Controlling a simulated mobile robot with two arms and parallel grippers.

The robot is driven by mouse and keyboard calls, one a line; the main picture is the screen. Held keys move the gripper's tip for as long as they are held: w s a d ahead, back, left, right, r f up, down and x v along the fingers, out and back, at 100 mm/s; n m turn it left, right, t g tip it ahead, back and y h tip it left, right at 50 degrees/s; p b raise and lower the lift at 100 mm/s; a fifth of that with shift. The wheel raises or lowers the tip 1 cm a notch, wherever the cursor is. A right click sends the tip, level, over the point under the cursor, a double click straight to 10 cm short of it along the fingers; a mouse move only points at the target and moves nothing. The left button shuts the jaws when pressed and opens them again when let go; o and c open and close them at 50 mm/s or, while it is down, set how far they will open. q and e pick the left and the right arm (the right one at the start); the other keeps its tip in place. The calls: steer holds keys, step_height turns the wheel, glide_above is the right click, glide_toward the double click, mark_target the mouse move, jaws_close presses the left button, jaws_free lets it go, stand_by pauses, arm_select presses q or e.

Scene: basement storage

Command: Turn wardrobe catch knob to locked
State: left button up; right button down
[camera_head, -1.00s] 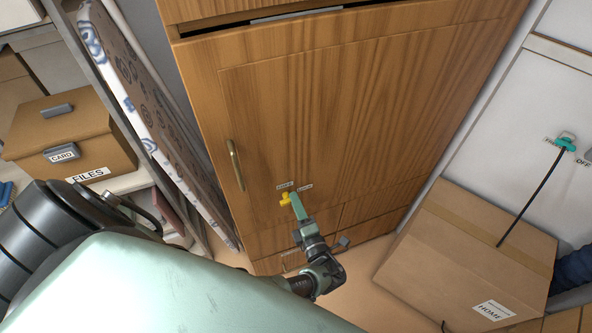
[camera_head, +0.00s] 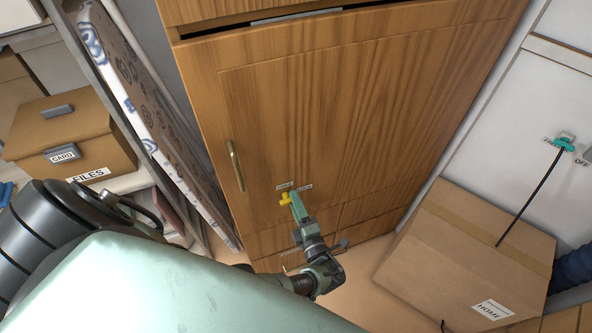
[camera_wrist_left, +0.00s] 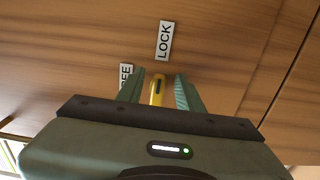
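The yellow catch knob (camera_head: 284,200) is on the wooden wardrobe door (camera_head: 330,120), low and right of the door handle. In the left wrist view the knob (camera_wrist_left: 158,90) stands between the two green fingers of my left gripper (camera_wrist_left: 159,93), with a narrow gap on each side. Its long side runs roughly up and down there, below the LOCK label (camera_wrist_left: 164,41). The FREE label (camera_wrist_left: 126,75) is partly hidden by the left finger. In the head view my left gripper (camera_head: 295,200) is at the knob, open. My right gripper is not in view.
A brass door handle (camera_head: 236,165) is above left of the knob. File boxes (camera_head: 70,140) sit on the left shelf.

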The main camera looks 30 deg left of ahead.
arm_select(q)
steer(key=v, duration=0.7)
steer(key=shift+s+d+b, duration=0.25)
steer(key=shift+d+b, duration=0.05)
steer(key=shift+b, duration=0.15)
steer(key=s+a+f+n+g+h+b, duration=0.1)
steer(key=s+a+f+n+g+h, duration=0.2)
steer(key=f, duration=0.5)
steer(key=s+a+f+n+g+b, duration=0.1)
steer(key=s+f+n+g+b, duration=0.1)
steer(key=s+f+n, duration=0.45)
steer(key=s+f+n+g+h+b, duration=0.4)
steer(key=s+f+n+h+b, duration=0.3)
steer(key=s+f+n, duration=1.7)
step_height(320, 180, down, 2)
steer(key=n+h, duration=0.4)
steer(key=n, duration=0.3)
steer(key=shift+d+f+g, duration=0.15)
steer(key=shift+d+g, duration=0.25)
